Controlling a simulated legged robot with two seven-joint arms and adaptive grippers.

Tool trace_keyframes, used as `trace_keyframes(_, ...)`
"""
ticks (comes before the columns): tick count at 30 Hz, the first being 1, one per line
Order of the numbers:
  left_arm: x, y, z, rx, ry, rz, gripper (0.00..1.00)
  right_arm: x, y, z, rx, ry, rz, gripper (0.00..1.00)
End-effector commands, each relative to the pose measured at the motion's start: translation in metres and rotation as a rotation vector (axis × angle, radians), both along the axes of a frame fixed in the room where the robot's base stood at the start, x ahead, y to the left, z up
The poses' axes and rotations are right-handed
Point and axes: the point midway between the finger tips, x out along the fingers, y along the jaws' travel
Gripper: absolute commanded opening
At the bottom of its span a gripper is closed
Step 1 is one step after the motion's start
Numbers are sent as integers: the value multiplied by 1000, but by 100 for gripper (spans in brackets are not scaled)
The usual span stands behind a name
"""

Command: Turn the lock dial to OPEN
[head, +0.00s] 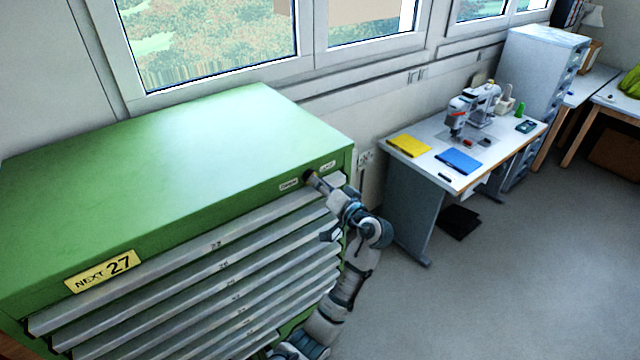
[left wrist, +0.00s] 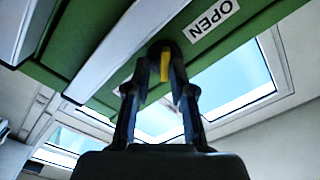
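The lock dial (left wrist: 155,48) is a small dark knob with a yellow bar on the top front edge of the green cabinet (head: 200,135). In the left wrist view, a white OPEN label (left wrist: 211,20) lies beside it, up and to the right. In the head view, two small white labels (head: 289,184) flank the dial, too small to read surely. My left gripper (head: 310,177) is at the dial. In the left wrist view its two fingers (left wrist: 160,75) are closed in around the knob, one on each side. They hide part of it, so the pointing direction is unclear. My right gripper is out of view.
Grey drawers (head: 190,285) project below the dial, and a yellow NEXT 27 sign (head: 103,271) is on the cabinet's left. A sewing table (head: 430,175) with a sewing machine (head: 470,110) stands to the right. Open floor (head: 480,290) lies at the lower right.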

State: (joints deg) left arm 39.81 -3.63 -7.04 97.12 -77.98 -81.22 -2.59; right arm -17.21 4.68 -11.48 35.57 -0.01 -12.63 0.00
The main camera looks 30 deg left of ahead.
Motion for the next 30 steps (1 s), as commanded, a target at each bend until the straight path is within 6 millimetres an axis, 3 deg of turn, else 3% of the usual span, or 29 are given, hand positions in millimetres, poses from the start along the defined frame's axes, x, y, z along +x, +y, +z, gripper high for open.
trace_keyframes(14, 0, 4, -5, -15, -21, 3, 0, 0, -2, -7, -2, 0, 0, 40)
trace_keyframes(30, 2, 6, -13, -163, -359, 5, 0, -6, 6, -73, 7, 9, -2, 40)
